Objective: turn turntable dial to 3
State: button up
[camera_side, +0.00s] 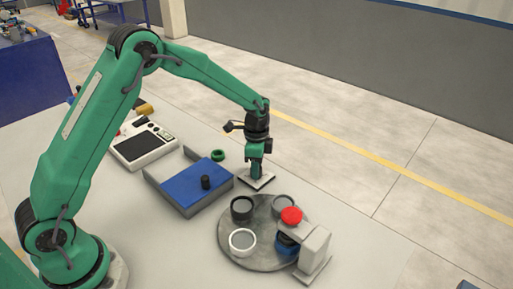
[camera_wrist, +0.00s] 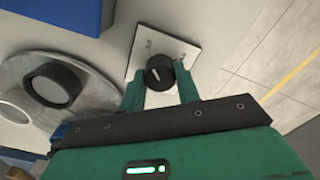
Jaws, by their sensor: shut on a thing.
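The turntable dial (camera_wrist: 158,73) is a black round knob with a white pointer line, on a white square plate (camera_wrist: 184,50) with small marks. In the wrist view my gripper (camera_wrist: 160,84) has one green finger on each side of the knob and is shut on it. The pointer line aims toward the knob's upper left; I cannot read the marks. In the side view my gripper (camera_side: 255,174) points straight down over the plate (camera_side: 261,183) and hides the knob. The grey round turntable (camera_side: 232,226) lies just in front of the plate.
The turntable carries a black ring (camera_side: 241,209), a white ring (camera_side: 242,242), a grey ring (camera_side: 283,204) and a blue ring (camera_side: 286,246).

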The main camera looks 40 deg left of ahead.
jog(key=shift+r, duration=0.15)
jog(key=o, duration=1)
jog(key=shift+r, duration=3.8)
jog(key=shift+r, duration=0.1)
